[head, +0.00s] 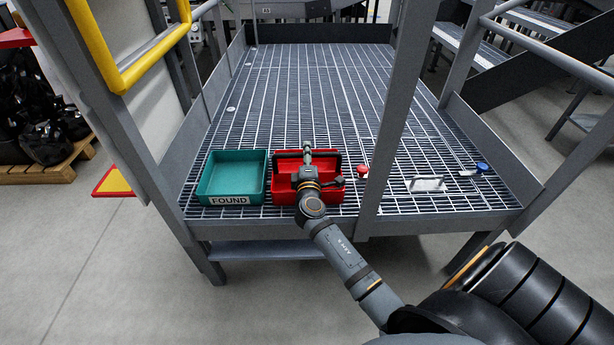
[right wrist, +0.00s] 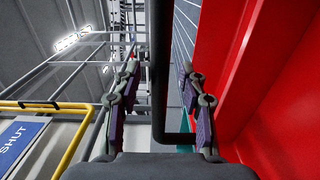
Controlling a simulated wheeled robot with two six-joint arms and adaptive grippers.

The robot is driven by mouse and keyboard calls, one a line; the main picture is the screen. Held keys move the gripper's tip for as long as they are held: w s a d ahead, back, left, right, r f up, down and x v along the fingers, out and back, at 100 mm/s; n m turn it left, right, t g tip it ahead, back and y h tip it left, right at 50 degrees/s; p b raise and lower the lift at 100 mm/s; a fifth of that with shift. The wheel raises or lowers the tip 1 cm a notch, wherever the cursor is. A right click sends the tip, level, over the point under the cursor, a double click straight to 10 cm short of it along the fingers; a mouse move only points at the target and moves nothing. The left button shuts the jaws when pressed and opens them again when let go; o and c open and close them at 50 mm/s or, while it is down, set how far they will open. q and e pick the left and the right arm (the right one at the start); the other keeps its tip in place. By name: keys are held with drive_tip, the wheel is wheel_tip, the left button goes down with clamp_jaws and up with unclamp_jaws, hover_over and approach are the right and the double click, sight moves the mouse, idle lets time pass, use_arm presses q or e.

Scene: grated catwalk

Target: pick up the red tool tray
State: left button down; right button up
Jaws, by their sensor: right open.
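The red tool tray (head: 279,193) sits on the near part of the grated deck, with a black bar handle (head: 287,154) across it. My right gripper (head: 307,151) reaches over the tray and hides its middle. In the right wrist view the gripper's two fingers are spread, one on each side of the black handle (right wrist: 159,65). The handle runs between them with a visible gap to each finger. The tray's red wall (right wrist: 262,75) fills the right of that view. My left gripper is not in view.
A teal tray (head: 231,177) labelled FOUND stands just left of the red tray. A grey post (head: 390,125) rises to its right. A red round item (head: 362,169), a white plate (head: 427,184) and a blue item (head: 482,167) lie farther right. The deck behind is clear.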

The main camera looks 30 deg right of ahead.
clamp_jaws()
idle(0.8)
